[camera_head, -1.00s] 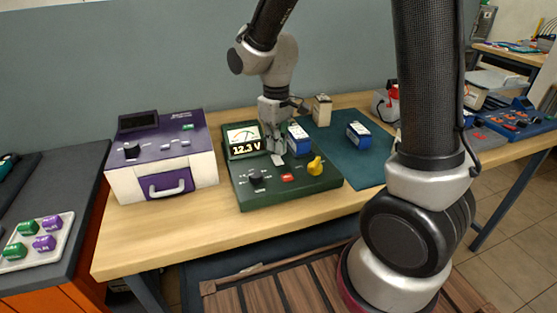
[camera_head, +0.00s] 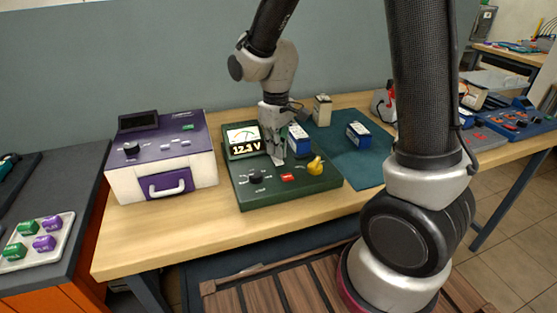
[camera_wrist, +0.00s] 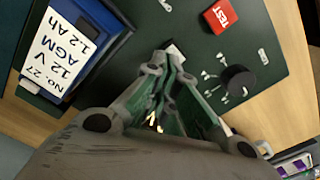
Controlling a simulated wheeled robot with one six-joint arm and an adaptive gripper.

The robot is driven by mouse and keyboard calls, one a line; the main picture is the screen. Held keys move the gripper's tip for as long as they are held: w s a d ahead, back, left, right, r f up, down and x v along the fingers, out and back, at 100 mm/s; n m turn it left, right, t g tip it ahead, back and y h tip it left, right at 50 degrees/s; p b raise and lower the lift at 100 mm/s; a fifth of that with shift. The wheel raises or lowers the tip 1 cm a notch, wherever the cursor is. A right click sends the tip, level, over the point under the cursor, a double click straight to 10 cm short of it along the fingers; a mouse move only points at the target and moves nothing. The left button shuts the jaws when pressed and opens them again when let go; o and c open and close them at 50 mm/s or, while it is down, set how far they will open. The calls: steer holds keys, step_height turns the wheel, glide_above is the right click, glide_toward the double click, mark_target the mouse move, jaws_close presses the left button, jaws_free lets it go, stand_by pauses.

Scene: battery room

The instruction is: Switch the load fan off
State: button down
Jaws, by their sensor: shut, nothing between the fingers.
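The dark green tester panel (camera_head: 250,190) lies on the wooden bench, with a meter and a 12.3 V readout (camera_head: 246,149). On it are a black knob (camera_head: 257,177), a red TEST button (camera_head: 288,177) and a yellow part (camera_head: 316,166); I cannot tell whether that is the fan. My gripper (camera_head: 278,160) points down, its fingers closed and empty, low over the panel's upper middle. In the wrist view the fingertips (camera_wrist: 170,58) are beside a small pale switch-like part (camera_wrist: 175,48), mostly hidden. I cannot tell whether they touch. The TEST button (camera_wrist: 220,16) and black knob (camera_wrist: 238,80) show there.
A blue battery (camera_head: 299,138) stands close to the right of my gripper; its label shows in the wrist view (camera_wrist: 65,55). Another blue battery (camera_head: 358,135) stands on the teal mat (camera_head: 345,160). A purple and white charger (camera_head: 160,150) is left of the panel.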

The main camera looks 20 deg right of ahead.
mark_target(285, 166)
steer(key=shift+f, duration=0.45)
steer(key=shift+r, duration=3.55)
steer(key=s, duration=0.1)
steer(key=s+d, duration=0.1)
steer(key=s, duration=0.1)
steer(key=shift+d+f+m+g, duration=0.15)
steer(key=shift+f+m+g, duration=0.15)
steer(key=shift+m+g, duration=0.1)
steer(key=s+d+r+m+t, duration=0.5)
steer(key=s+d+r, duration=0.7)
steer(key=s, duration=0.4)
steer(key=shift+d+r, duration=0.15)
steer(key=shift+d, duration=0.65)
